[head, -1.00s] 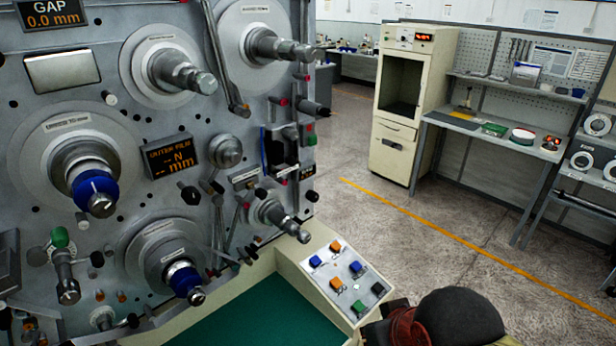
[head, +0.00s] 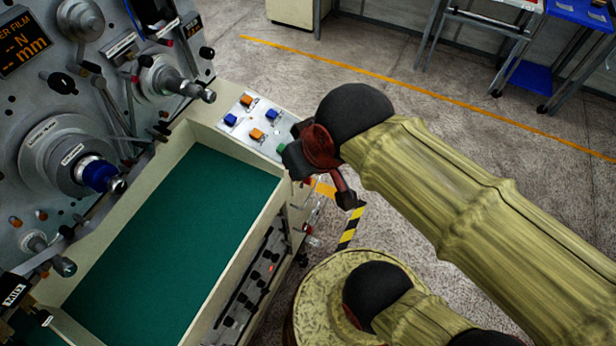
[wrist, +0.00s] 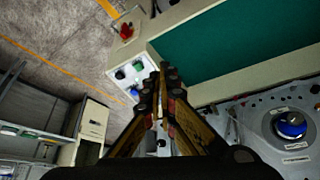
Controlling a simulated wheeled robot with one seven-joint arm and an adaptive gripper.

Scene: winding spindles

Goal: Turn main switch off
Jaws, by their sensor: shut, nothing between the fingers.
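A red knob (wrist: 126,31) on a pale mount shows at the top of the wrist view, beyond the control panel's corner. It looks like the main switch, but its label and setting are too small to tell. In the head view a small red part (head: 308,181) sits at the cabinet's side, partly hidden by my dark wrist; I cannot tell if it is the same knob. My gripper (wrist: 162,72) is shut and empty, its fingertips in front of the panel in the wrist view, apart from the red knob in the picture.
The sloped control panel (head: 240,112) carries orange, blue, green and black buttons. It adjoins the cabinet's green-floored tray (head: 175,245). Spindles (head: 97,174) stick out at left. A lower panel of dark controls (head: 262,280) faces my base. Open floor (head: 400,60) lies beyond.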

